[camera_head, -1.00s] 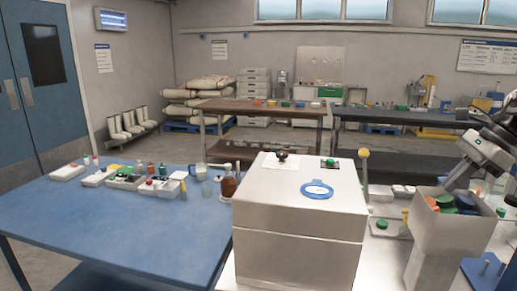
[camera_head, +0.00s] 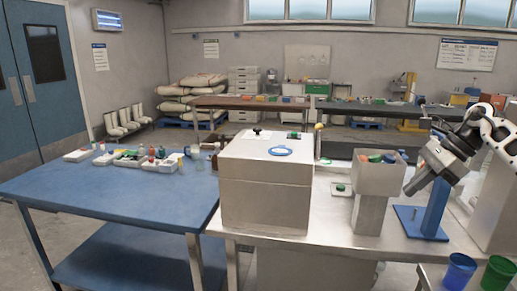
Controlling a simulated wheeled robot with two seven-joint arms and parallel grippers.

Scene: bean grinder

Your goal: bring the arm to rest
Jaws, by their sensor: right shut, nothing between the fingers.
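My right arm (camera_head: 492,133) comes in from the right edge. My right gripper (camera_head: 411,186) is shut and empty, tilted down to the left. In the picture it shows just right of the grey open-topped bin (camera_head: 377,180) and in front of the blue stand (camera_head: 437,208); I cannot tell the exact gap to either. The large pale box (camera_head: 265,198), with a black knob, a green button and a blue ring on top, stands left of the bin. My left gripper is not in view.
The metal bench (camera_head: 340,232) carries the box, bin and stand. A blue cup (camera_head: 459,270) and a green cup (camera_head: 497,273) stand at the lower right. A blue table (camera_head: 90,190) with small bottles and trays is at the left. Floor shows in front of it.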

